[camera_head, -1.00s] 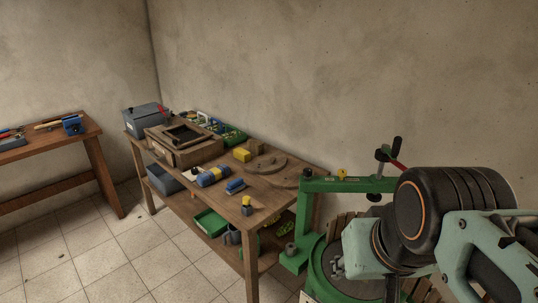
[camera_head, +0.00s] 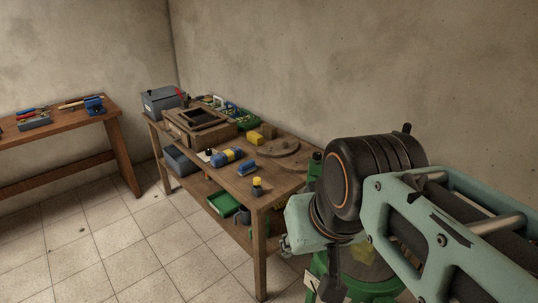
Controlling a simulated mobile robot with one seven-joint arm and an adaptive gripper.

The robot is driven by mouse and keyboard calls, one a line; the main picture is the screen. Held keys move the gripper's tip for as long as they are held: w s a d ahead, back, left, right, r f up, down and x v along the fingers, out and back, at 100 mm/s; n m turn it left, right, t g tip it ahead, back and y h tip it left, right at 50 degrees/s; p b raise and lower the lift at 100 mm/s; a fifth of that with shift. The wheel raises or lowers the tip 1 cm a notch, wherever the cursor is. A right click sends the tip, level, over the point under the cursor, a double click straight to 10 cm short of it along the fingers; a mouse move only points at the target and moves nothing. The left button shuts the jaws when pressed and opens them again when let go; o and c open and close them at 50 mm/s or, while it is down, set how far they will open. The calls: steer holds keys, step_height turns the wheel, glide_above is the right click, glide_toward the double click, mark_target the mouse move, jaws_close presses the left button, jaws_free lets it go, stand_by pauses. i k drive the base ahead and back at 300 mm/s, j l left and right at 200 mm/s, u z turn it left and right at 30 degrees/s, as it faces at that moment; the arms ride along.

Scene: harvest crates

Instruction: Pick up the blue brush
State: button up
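A small blue object that looks like the brush (camera_head: 247,167) lies on the top of the wooden workbench (camera_head: 264,192), near its front edge. It is small in the view, so its bristles cannot be made out. My arm is at the right, and its end (camera_head: 286,245) shows as a small grey part beside the bench's right front leg. It is apart from the brush, to the right and lower in the picture. Its fingers are too small and partly hidden to show whether they are open or shut.
A blue-and-yellow item (camera_head: 226,156) and a yellow-topped pot (camera_head: 257,186) flank the brush. A green machine (camera_head: 362,285) stands under my arm. The tiled floor in front is clear.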

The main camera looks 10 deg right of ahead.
mark_target(250, 166)
steer(key=i+j, duration=0.15)
steer(key=i, duration=0.25)
steer(key=i+j, duration=0.15)
steer(key=i, duration=0.25)
steer(key=i+j, duration=0.15)
steer(key=i, duration=0.25)
steer(key=z, duration=0.05)
